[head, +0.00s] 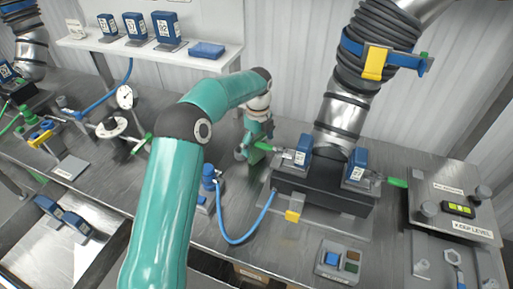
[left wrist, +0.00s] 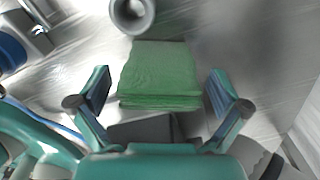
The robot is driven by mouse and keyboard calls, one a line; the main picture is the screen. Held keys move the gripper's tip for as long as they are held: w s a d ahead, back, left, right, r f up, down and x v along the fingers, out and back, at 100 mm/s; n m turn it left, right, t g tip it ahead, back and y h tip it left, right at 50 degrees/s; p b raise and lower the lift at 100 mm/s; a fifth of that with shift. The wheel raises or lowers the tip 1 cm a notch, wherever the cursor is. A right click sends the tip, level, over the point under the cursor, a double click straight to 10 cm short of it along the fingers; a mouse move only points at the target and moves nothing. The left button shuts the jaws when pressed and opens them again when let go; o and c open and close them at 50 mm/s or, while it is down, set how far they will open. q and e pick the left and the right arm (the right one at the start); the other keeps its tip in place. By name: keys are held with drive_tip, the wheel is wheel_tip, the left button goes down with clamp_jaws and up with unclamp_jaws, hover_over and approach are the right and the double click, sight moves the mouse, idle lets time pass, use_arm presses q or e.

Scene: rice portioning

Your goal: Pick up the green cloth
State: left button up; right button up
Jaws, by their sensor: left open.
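The green cloth (left wrist: 160,72) is a folded, layered stack lying on the grey metal bench in the left wrist view. My left gripper (left wrist: 158,88) is open, with one finger on each side of the cloth and a visible gap to both. In the head view my left gripper (head: 254,143) points down at the bench behind the black machine block. The cloth is mostly hidden there by the gripper, and I cannot tell its outline. My right gripper is not in view.
A black block with blue valves (head: 325,187) and green handles stands just right of the gripper, under a ribbed metal duct (head: 345,95). A blue hose (head: 240,240) runs in front. A white shelf (head: 150,48) is behind. A grey ring (left wrist: 132,14) lies beyond the cloth.

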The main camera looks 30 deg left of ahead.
use_arm(q)
drive_tip(key=c, duration=1.1)
wheel_tip(320, 180, up, 10)
drive_tip(key=o, duration=0.5)
drive_tip(key=c, duration=0.5)
drive_tip(key=shift+a, duration=0.1)
